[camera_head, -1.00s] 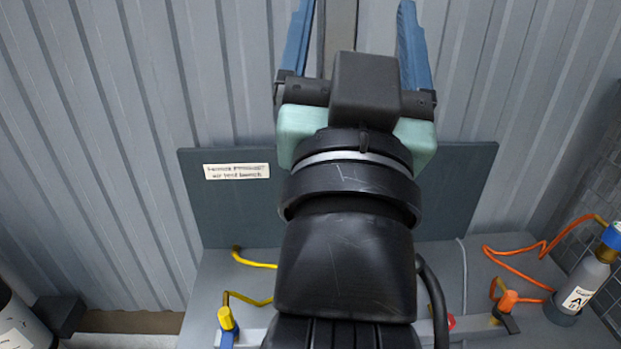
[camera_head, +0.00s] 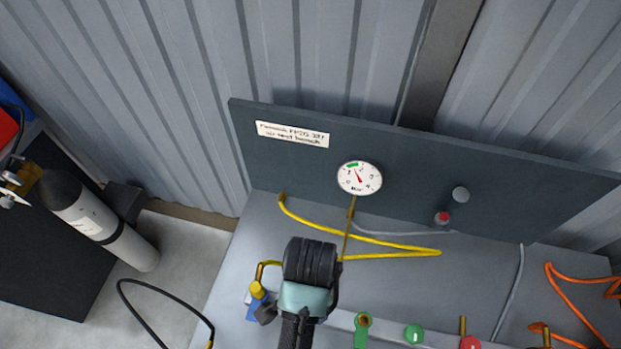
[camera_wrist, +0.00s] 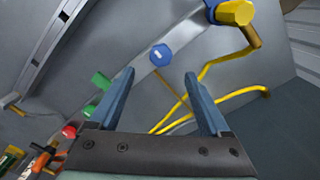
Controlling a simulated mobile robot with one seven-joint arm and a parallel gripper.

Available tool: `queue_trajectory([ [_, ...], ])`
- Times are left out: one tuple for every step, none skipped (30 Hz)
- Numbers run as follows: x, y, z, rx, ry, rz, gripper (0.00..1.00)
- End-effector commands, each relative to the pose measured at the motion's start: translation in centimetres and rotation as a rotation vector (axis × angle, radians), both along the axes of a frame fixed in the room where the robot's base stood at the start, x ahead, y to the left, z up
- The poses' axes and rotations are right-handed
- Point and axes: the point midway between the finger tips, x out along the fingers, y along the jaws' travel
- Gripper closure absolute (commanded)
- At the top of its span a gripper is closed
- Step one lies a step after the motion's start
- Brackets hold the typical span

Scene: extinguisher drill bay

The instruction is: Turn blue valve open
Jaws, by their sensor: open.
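In the wrist view my gripper (camera_wrist: 160,74) is open and empty, with its two blue fingers apart. A round blue disc (camera_wrist: 161,55) with a white mark sits on the pale rail, just beyond and between the fingertips. A blue fitting with a yellow hexagonal cap (camera_wrist: 236,13) is at the top right, outside the fingers. In the head view a blue part (camera_head: 252,306) with a yellow cap shows left of my teal hand (camera_head: 305,299). The blue disc and my fingertips are not visible there. I cannot tell whether the fingers touch anything.
A green lever (camera_head: 363,330), a green disc (camera_head: 413,334) and a red disc (camera_head: 470,343) line the rail to the right. A yellow hose (camera_head: 390,252) crosses the bench below a gauge (camera_head: 359,178). An orange hose (camera_head: 575,300) lies at right. A grey cylinder (camera_head: 105,222) stands left.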

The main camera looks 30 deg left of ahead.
Motion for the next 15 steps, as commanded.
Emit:
queue_trajectory([
  [-0.2, 0.0, -1.2, -0.002, 0.005, 0.001, 0.19],
  [-0.1, 0.0, -1.8, -0.001, 0.004, 0.001, 0.19],
  [-0.1, 0.0, -2.7, -0.001, 0.003, 0.001, 0.19],
  [-0.1, 0.0, -3.3, -0.001, 0.004, 0.001, 0.19],
  [-0.1, 0.0, -3.9, -0.002, 0.003, 0.001, 0.19],
  [-0.1, 0.0, -4.7, 0.000, 0.001, 0.001, 0.19],
  [0.0, 0.0, -5.3, 0.000, 0.001, 0.001, 0.19],
  [-0.1, 0.0, -5.8, 0.000, 0.001, 0.001, 0.19],
  [0.0, 0.0, -6.4, 0.000, 0.000, 0.001, 0.19],
  [0.0, 0.0, -6.8, 0.000, 0.000, 0.001, 0.19],
  [0.0, 0.0, -7.2, 0.000, -0.001, 0.001, 0.19],
  [0.0, 0.0, -7.6, 0.000, -0.001, 0.001, 0.19],
  [0.1, 0.0, -7.9, 0.001, -0.003, 0.001, 0.19],
  [0.1, 0.0, -8.2, 0.001, -0.002, 0.001, 0.19],
  [0.1, 0.0, -8.4, 0.001, -0.002, 0.001, 0.19],
])
